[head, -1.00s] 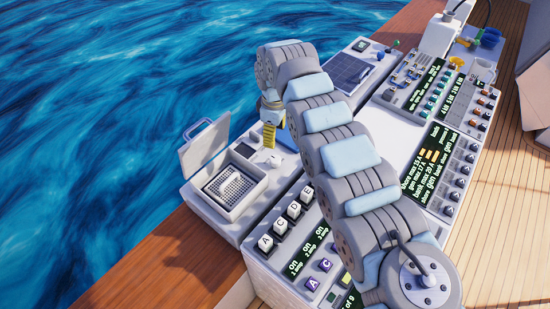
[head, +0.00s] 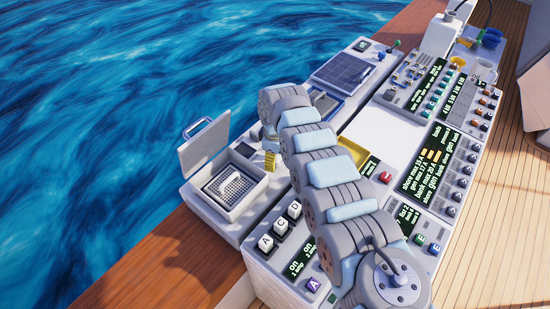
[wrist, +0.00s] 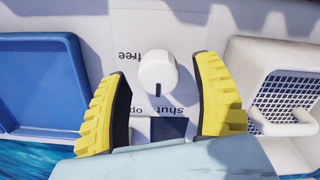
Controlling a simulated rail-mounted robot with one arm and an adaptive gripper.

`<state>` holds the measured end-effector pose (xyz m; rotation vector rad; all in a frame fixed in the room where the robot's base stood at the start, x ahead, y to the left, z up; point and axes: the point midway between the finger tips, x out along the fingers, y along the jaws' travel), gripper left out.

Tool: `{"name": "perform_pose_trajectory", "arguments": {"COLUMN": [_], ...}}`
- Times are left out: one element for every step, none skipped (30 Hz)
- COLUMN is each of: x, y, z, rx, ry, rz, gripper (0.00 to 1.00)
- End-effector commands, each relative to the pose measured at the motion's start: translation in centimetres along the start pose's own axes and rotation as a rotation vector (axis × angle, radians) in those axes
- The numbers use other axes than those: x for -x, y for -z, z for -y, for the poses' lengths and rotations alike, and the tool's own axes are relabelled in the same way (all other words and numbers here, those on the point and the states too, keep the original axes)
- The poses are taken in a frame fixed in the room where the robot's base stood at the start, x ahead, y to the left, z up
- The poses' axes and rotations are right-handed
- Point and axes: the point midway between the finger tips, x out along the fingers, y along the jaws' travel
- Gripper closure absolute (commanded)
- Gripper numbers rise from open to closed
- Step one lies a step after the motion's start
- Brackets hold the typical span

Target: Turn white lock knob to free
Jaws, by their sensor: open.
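The white lock knob (wrist: 158,71) sits on a pale panel in the wrist view. Its dark mark points down in the picture, toward the printed word "shut" (wrist: 178,108). The word "free" (wrist: 134,56) is printed upside down to the knob's upper left. My gripper (wrist: 161,73) is open, with one yellow finger on each side of the knob and visible gaps between. In the head view my gripper (head: 270,160) is partly hidden by my arm, and I cannot make out the knob there.
A white box with a grille (wrist: 262,70) stands right of the knob, and a blue tray (wrist: 38,85) left of it. In the head view the box has a raised lid (head: 203,145). A control console (head: 455,150) lies right of my arm.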

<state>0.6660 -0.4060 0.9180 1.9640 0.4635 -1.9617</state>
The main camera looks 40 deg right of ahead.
Motion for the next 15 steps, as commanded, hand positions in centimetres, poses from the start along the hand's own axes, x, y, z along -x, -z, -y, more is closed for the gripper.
{"name": "perform_pose_trajectory", "arguments": {"x": [0.01, 0.02, 0.02, 0.02, 0.02, 0.02, 0.02, 0.02, 0.02, 0.01, 0.01, 0.01, 0.01, 0.0, 0.0], "y": [0.0, -0.01, -0.01, -0.01, -0.02, -0.03, -0.03, -0.03, -0.04, -0.04, -0.04, -0.04, -0.04, -0.04, -0.04], "z": [-0.01, -0.01, -0.01, 0.0, -0.01, -0.01, 0.0, 0.0, 0.0, 0.0, 0.0, 0.0, 0.0, 0.01, 0.0], "rx": [0.0, 0.0, 0.0, 0.0, 0.0, 0.0, 0.0, 0.0, -0.001, -0.001, -0.001, -0.001, -0.001, -0.001, -0.001], "ry": [0.0, 0.0, 0.0, 0.0, 0.0, 0.0, 0.0, 0.0, 0.001, 0.001, 0.001, 0.001, 0.001, 0.001, 0.001], "rz": [0.0, 0.0, 0.0, 0.0, 0.0, 0.0, 0.001, 0.001, 0.001, 0.001, 0.001, 0.001, 0.001, 0.001, 0.001], "gripper": [0.35, 0.35, 0.35, 0.35, 0.35, 0.43, 0.52, 0.61, 0.72, 0.81, 0.89, 0.99, 0.99, 1.0, 1.0]}}
